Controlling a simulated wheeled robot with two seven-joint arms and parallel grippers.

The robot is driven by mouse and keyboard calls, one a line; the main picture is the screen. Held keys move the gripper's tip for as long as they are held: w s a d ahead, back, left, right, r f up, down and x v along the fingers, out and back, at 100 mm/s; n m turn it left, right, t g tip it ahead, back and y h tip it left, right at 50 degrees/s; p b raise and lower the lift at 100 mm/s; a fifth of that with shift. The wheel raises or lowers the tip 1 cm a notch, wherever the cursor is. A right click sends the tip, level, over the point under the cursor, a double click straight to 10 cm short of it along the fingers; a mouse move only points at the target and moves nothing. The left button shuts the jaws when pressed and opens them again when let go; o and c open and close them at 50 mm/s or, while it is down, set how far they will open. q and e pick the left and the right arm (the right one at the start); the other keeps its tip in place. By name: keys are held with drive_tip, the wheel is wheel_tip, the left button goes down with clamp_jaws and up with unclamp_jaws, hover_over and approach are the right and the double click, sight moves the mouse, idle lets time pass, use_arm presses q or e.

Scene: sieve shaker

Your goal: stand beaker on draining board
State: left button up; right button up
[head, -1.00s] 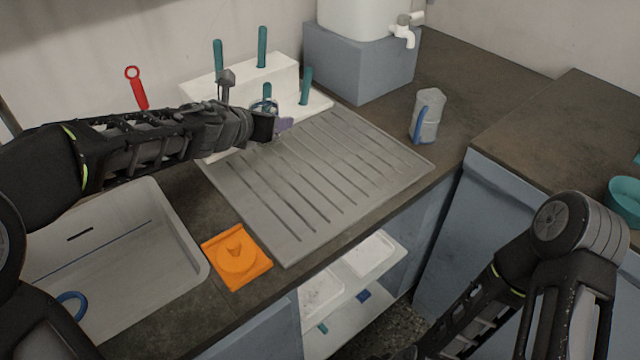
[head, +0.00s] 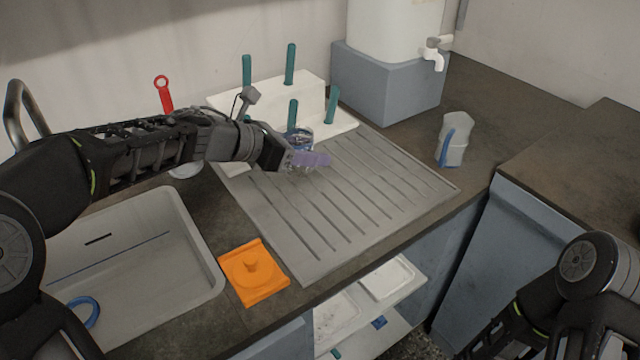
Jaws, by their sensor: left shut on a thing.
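My left gripper (head: 308,160) is over the back left part of the grey ribbed draining board (head: 365,205), in front of the white peg rack. It is shut on a clear glass beaker (head: 299,138), which is partly hidden behind the pale purple finger. The beaker's tilt and whether its base touches the board cannot be told. My right arm shows at the lower right, with its gripper out of view.
The white rack (head: 270,98) with teal pegs stands behind. A clear jug with a blue handle (head: 455,140) stands right of the board. A sink (head: 150,270) and an orange square piece (head: 254,272) lie at left. The board's middle and front are clear.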

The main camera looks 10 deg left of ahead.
sight(309, 192)
use_arm(q)
drive_tip(key=shift+f, duration=1)
drive_tip(key=shift+f+b, duration=1.2)
drive_tip(key=shift+f, duration=1.3)
drive_tip(key=shift+f, duration=0.1)
drive_tip(key=o, duration=1)
drive_tip(key=shift+f, duration=0.1)
drive_tip(key=o, duration=0.5)
